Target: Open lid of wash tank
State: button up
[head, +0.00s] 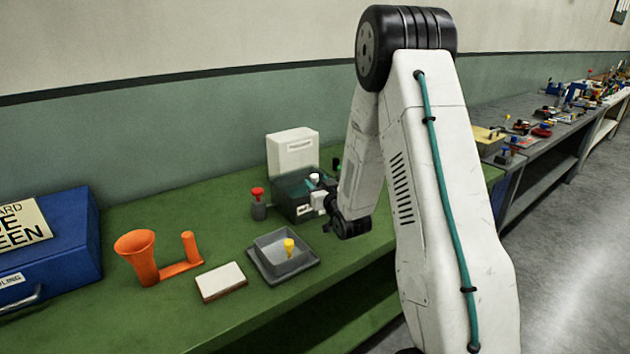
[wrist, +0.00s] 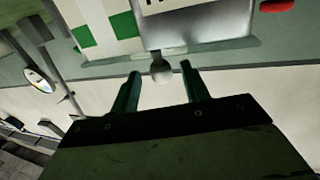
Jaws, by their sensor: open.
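The wash tank (head: 292,205) is a dark grey box on the green bench, with a white upright panel (head: 292,152) at its back. Its top looks dark teal; I cannot tell clearly whether that is a lid or the inside. A pale round knob (head: 314,178) shows at its right side. My gripper (head: 320,200) is at the tank's right front, partly hidden by my arm. In the wrist view my gripper (wrist: 161,72) has its two teal fingers apart. A pale knob (wrist: 160,68) lies between or just beyond the fingertips, below a light grey panel (wrist: 195,25). Contact is not visible.
A red-topped grey object (head: 258,204) stands left of the tank. A grey tray with a yellow peg (head: 289,247), a white block (head: 221,281), an orange funnel-like piece (head: 140,255) and a blue case (head: 50,250) sit further left. Bare bench lies between them.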

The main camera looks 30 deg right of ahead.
jog(key=shift+w+d, duration=0.15)
jog(key=shift+w, duration=0.6)
jog(key=shift+w+d, duration=0.1)
jog(key=shift+w, duration=0.6)
